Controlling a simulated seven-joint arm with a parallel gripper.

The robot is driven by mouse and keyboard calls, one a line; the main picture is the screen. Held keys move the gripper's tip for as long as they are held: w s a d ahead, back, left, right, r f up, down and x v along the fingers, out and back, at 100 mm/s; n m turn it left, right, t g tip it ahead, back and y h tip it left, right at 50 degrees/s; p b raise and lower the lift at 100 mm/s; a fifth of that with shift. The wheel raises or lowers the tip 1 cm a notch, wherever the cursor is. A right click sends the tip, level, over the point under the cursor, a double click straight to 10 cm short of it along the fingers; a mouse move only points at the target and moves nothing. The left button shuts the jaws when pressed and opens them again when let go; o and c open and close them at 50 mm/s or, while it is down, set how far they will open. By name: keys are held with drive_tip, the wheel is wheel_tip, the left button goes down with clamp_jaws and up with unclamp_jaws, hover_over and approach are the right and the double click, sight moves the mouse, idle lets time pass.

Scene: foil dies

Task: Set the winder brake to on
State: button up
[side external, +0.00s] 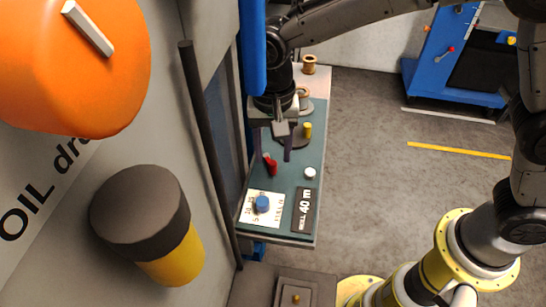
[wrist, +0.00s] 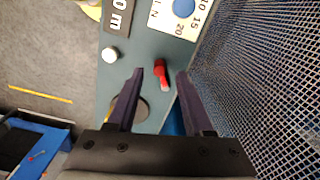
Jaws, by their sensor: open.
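A small red lever (side external: 271,166) stands on the teal panel (side external: 287,178), and no label on it can be read as the winder brake. In the wrist view the red lever (wrist: 160,70) has a pale tip pointing toward my gripper and lies between the fingertips in the picture. My gripper (side external: 273,158) is open, with its two dark fingers pointing down above the panel around the lever's place. In the wrist view my gripper (wrist: 160,73) shows a gap on both sides of the lever. I cannot tell how high the fingertips are above it.
A blue knob (side external: 262,203) on a dial plate, a white button (side external: 309,173), a "ROLL 40 m" label (side external: 305,210) and a yellow post (side external: 308,130) share the panel. A mesh guard (wrist: 260,80) rises close to the right in the wrist view. Open floor (side external: 380,150) lies beside the panel.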

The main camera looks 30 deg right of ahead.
drive_tip(key=shift+f, duration=1.4)
clamp_jaws()
